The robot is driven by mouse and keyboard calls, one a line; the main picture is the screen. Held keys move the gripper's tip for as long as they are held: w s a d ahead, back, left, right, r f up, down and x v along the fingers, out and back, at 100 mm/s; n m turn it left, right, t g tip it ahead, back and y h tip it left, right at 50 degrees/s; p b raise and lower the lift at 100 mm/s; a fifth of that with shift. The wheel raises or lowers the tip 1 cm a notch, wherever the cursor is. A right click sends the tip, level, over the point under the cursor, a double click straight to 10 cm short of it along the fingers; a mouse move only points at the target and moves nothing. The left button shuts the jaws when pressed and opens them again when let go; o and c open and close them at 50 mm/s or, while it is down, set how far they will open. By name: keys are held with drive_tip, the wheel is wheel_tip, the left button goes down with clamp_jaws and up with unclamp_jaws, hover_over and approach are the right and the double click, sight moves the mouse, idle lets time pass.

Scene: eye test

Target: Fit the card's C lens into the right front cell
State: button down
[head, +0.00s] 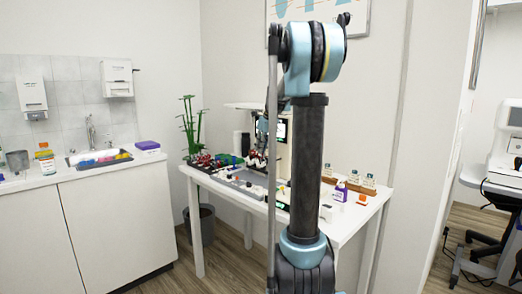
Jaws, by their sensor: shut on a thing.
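My gripper (258,157) is small and far off, low over the back of the white table, left of my dark arm column. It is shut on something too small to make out. Red and black items (200,160) stand at the table's back left, near a green piece. A grey tray (233,180) with small pieces lies along the table's front left. I cannot tell the card, the C lens or the right front cell apart at this size. My own arm hides the middle of the table.
The white table (345,222) holds a purple-labelled bottle (341,192) and a wooden rack (372,188) at its right. A green plant (190,125) stands behind its left end. A counter with a sink (98,161) is at left. A grey bin (204,224) stands beneath.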

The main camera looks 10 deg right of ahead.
drive_tip(key=shift+f, duration=1.5)
idle(0.5)
drive_tip(key=c, duration=1.7)
unclamp_jaws()
drive_tip(key=v, duration=1.2)
drive_tip(key=shift+a+f, duration=0.1)
